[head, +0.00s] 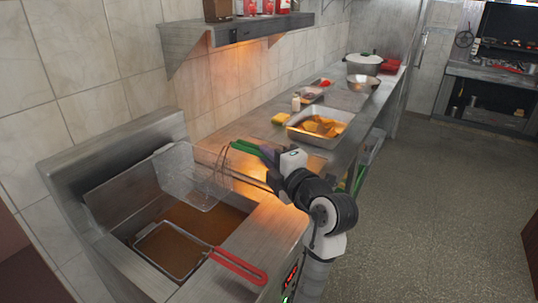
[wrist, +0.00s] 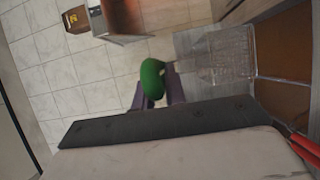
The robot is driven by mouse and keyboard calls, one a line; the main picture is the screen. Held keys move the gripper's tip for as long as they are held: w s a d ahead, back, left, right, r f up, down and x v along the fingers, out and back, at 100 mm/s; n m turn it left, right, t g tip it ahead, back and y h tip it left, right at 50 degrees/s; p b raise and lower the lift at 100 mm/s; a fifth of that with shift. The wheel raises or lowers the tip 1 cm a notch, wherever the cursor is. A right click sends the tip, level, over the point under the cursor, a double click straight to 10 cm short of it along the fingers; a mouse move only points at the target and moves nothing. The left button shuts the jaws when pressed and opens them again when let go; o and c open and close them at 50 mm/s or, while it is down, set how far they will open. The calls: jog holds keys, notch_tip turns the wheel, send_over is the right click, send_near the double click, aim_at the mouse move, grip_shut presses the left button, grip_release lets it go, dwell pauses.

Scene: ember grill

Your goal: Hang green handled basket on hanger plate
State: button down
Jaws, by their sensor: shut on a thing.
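The green handled basket (head: 190,176) is a wire mesh basket, up above the brown oil in the fryer's back half. Its green handle (head: 246,147) points right, toward my gripper (head: 266,154). My gripper is shut on this handle; in the wrist view the green handle end (wrist: 152,78) sits between the dark fingers, and the mesh (wrist: 218,52) extends to the right. The steel upright at the fryer's back, which looks like the hanger plate (head: 100,165), stands just behind and left of the basket. I cannot tell whether the basket touches it.
A second basket with a red handle (head: 238,265) sits in the oil at the fryer's front. A wall shelf (head: 240,33) hangs above. A steel tray of food (head: 335,115) stands on the counter to the right. The floor (head: 440,190) at right is clear.

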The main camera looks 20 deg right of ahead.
jog(key=c, duration=1.4)
grip_release()
jog(key=shift+o, duration=0.2)
jog(key=shift+f, duration=0.1)
jog(key=s+d+b, duration=0.2)
jog(key=s, duration=1.1)
jog(key=shift+s+d+b, duration=0.3)
jog(key=shift+b, duration=0.1)
jog(key=shift+s, duration=0.1)
